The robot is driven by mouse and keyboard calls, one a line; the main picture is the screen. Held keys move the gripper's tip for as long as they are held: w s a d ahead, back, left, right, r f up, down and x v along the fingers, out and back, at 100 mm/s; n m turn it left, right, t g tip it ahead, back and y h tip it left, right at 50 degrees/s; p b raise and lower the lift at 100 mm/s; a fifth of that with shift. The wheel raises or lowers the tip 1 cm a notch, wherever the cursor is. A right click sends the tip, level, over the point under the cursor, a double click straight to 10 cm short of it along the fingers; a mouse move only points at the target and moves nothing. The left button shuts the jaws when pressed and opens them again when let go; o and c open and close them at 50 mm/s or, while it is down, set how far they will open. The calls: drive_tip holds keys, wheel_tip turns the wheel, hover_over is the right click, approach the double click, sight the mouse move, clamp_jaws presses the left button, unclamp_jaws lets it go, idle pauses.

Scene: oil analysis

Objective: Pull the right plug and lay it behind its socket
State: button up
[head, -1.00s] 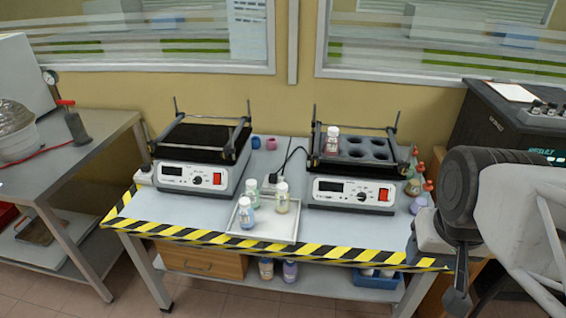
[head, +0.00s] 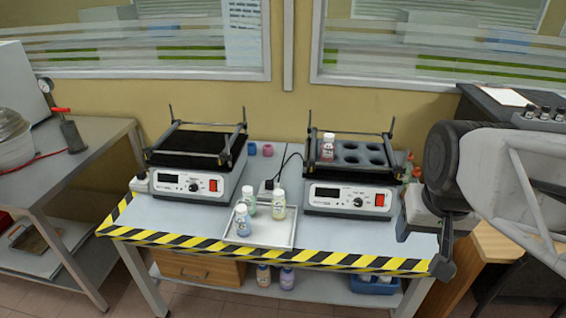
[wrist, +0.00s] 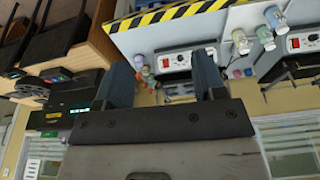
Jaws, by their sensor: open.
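A black plug (head: 277,182) with a dark cable sits at a pale socket block (head: 266,188) between the two shaker machines, behind the white tray. The cable runs up toward the right shaker (head: 348,199). Whether the plug is fully seated is too small to tell. A second pale socket block (head: 140,183) stands left of the left shaker (head: 192,186). My gripper (head: 424,250) is open and empty by the table's front right corner, well to the right of the plug. In the wrist view both fingers (wrist: 163,75) are spread apart with nothing between them.
A white tray (head: 286,241) holds several capped bottles in front of the socket. A red-labelled bottle (head: 327,146) stands in the right shaker's rack. Small colored caps (head: 260,149) lie behind the socket. Bare table shows left of the tray (head: 180,215).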

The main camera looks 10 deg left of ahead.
drive_tip(key=w+a+r+m, duration=0.1)
drive_tip(key=w+a, duration=0.3)
drive_tip(key=w, duration=0.8)
drive_tip(key=w+a+r+m, duration=0.1)
drive_tip(key=w+a, duration=0.2)
drive_tip(key=w, duration=0.9)
drive_tip(key=w+a+r+m, duration=0.1)
drive_tip(key=w+a, duration=0.3)
drive_tip(key=w, duration=0.8)
drive_tip(key=w+a+f, duration=0.4)
drive_tip(key=w+a, duration=0.2)
drive_tip(key=w, duration=0.6)
drive_tip(key=n+g, duration=0.3)
hover_over(269, 182)
drive_tip(key=f, duration=2.5)
drive_tip(key=shift+w+d+f, duration=0.15)
drive_tip(key=shift+d+f, duration=0.1)
drive_tip(key=shift+f, duration=0.15)
drive_tip(key=shift+a+f+n, duration=0.2)
drive_tip(key=shift+f+n, duration=0.1)
drive_tip(key=shift+f, duration=0.05)
drive_tip(key=shift+f, duration=0.15)
drive_tip(key=shift+f, duration=4.35)
